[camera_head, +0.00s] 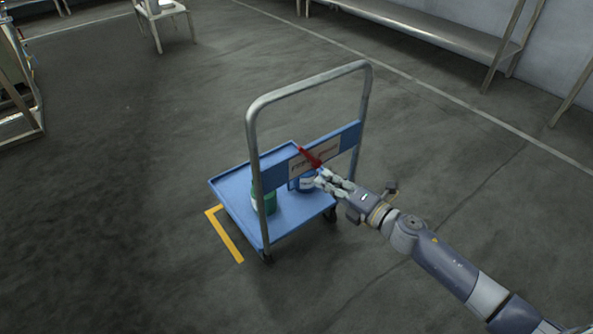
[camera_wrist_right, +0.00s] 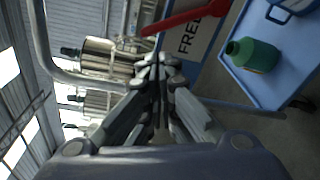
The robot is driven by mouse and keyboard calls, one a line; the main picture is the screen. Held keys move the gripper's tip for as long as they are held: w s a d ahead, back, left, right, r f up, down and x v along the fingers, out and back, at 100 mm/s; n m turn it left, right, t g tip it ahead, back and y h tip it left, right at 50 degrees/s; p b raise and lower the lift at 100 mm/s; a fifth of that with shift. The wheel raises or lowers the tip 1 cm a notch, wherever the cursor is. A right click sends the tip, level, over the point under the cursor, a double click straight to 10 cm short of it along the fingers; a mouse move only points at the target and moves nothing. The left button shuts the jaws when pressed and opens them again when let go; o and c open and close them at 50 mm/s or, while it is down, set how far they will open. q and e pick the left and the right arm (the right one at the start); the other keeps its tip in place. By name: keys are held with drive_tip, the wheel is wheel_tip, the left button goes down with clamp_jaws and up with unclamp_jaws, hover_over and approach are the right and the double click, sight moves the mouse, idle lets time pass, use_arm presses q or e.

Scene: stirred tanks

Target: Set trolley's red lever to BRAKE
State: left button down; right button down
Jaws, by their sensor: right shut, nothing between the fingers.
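The trolley (camera_head: 228,190) has a blue deck, a grey tube handle and a blue crossbar. Its red lever (camera_head: 309,157) sits on a white label plate (camera_head: 328,150) on the crossbar, slanting in the picture. In the right wrist view the red lever (camera_wrist_right: 185,19) lies just beyond my fingertips, beside the word FREE (camera_wrist_right: 189,37). The BRAKE word cannot be read. My right gripper (camera_head: 320,177) is shut and empty, close below the lever's lower end; whether it touches is unclear. Its fingers also show in the wrist view (camera_wrist_right: 160,66). My left gripper is out of view.
A long bench (camera_head: 430,25) runs along the back wall. Floor around the trolley is clear.

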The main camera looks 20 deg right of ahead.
sight(308, 156)
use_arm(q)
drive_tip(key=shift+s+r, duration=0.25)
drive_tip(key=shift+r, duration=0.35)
use_arm(e)
drive_tip(key=shift+s+a+r+n+y, duration=0.1)
drive_tip(key=shift+a+r+n+y, duration=0.2)
drive_tip(key=shift+a+r+n, duration=0.3)
drive_tip(key=b+x, duration=0.1)
drive_tip(key=x, duration=0.9)
drive_tip(key=shift+d, duration=0.1)
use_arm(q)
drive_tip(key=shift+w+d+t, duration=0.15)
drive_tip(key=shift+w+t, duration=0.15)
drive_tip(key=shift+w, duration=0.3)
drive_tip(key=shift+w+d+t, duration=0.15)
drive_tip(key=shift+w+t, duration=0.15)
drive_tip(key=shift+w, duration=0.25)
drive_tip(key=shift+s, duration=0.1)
use_arm(e)
drive_tip(key=shift+r, duration=0.1)
